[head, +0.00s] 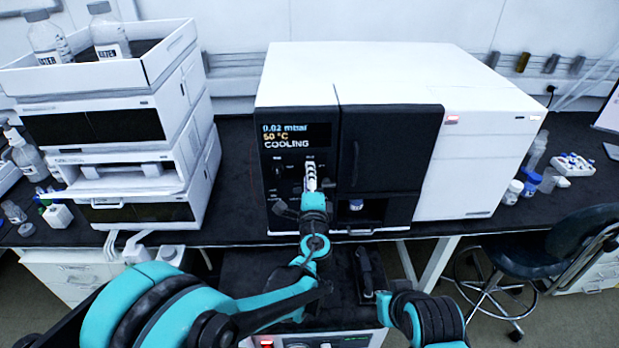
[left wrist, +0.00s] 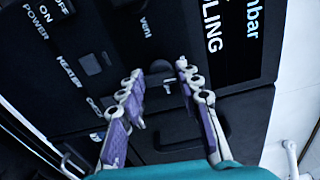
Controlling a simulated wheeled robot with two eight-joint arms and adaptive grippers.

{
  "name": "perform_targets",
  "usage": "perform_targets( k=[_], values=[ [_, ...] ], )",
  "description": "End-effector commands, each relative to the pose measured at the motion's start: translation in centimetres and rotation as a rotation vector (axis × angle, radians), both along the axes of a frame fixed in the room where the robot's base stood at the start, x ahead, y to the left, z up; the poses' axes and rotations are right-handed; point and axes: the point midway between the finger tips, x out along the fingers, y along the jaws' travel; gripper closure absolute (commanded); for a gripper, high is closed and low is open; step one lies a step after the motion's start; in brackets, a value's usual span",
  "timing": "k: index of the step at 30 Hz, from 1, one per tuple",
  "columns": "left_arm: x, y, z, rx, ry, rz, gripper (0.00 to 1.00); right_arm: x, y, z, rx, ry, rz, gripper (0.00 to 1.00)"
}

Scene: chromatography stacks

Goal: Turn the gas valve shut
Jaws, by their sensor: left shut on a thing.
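The black control panel (head: 289,158) is on the front of a large white oven-like instrument. Its display (head: 290,137) reads 0.02 mbar, 50 °C and COOLING. My left gripper (head: 310,176) is at the panel below the display, shut on the gas valve, a dark knob mostly hidden by the fingers. The left wrist view shows the two fingers of my left gripper (left wrist: 160,71) either side of the dark knob, beside the vent label. The knob's exact angle cannot be told.
A black door (head: 390,148) is right of the panel. A stack of white and black modules (head: 130,130) with bottles on top stands at the left. Small vials and jars (head: 530,180) stand at the right of the bench. A dark chair (head: 550,245) is at the right.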

Motion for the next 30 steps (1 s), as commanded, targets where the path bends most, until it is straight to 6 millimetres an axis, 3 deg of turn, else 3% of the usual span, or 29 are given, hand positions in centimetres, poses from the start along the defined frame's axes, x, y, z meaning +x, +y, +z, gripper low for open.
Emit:
perform_targets(
  k=[9,23,24,26,30],
  values=[
    [0.00,0.03,-0.06,-0.096,0.000,0.001,0.95,0.00,0.00,-0.11,0.000,0.000,0.000,1.00],
    [0.00,0.03,-0.07,-0.111,0.000,0.001,0.95,0.00,0.00,-0.11,0.000,0.000,0.000,1.00],
    [0.00,0.03,-0.07,-0.111,0.001,0.001,0.63,0.00,0.00,-0.11,0.000,0.000,0.000,1.00],
    [0.00,0.03,-0.07,-0.110,0.000,0.001,0.48,0.00,0.00,-0.11,0.000,0.000,0.000,1.00],
    [0.00,0.03,-0.07,-0.109,0.000,0.001,0.45,0.00,0.00,-0.11,0.000,0.000,0.000,1.00]
  ],
)
